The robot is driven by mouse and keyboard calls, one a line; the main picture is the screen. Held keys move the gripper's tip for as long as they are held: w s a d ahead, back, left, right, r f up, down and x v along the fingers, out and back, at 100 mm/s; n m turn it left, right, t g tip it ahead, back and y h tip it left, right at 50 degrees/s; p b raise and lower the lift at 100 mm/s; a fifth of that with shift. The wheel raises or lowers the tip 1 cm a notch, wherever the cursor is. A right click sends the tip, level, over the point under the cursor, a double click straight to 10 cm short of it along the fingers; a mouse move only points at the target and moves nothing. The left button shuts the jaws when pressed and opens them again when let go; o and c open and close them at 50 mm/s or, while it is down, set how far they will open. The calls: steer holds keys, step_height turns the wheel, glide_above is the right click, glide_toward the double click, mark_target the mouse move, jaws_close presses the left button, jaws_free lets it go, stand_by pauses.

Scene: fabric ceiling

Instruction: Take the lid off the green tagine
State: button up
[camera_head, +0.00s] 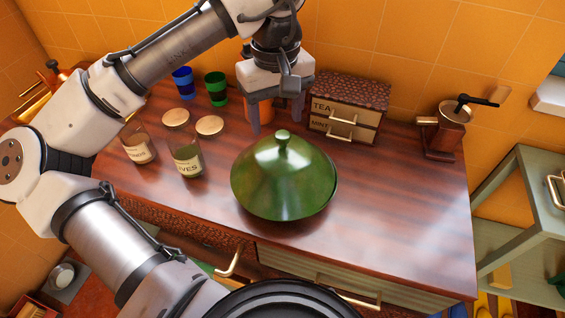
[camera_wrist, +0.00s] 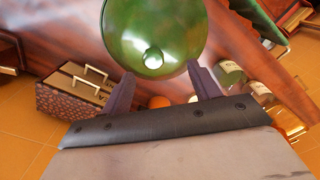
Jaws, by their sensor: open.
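The green tagine (camera_head: 284,180) stands on the wooden counter with its conical lid on. The lid has a round knob (camera_head: 283,140) on top. In the wrist view the green lid (camera_wrist: 150,25) fills the top middle, and its knob (camera_wrist: 153,58) faces the camera. My gripper (camera_head: 277,125) is open and empty, above and behind the tagine in the head view. In the wrist view its two fingers (camera_wrist: 162,85) are spread apart, with the knob ahead of them and roughly between them. I see no contact with the lid. The tagine's base is mostly hidden under the lid.
Two labelled jars (camera_head: 188,160) stand left of the tagine, with round wooden lids (camera_head: 209,125) behind. Blue and green cups (camera_head: 215,88) are at the back. A tea box (camera_head: 345,108) stands behind right, and a coffee grinder (camera_head: 444,131) farther right. The counter's right front (camera_head: 400,225) is clear.

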mark_target(283, 135)
steer(key=shift+s+d+f+p, duration=0.15)
steer(key=shift+f+p, duration=0.1)
steer(key=shift+f, duration=0.65)
steer(key=shift+w+d+f+p, duration=0.1)
steer(key=shift+d+f+p, duration=0.1)
steer(key=shift+f, duration=0.75)
steer(key=shift+s+d+f+p, duration=0.15)
steer(key=shift+f+p, duration=0.1)
steer(key=shift+f, duration=0.65)
steer(key=shift+c, duration=0.4)
jaws_close()
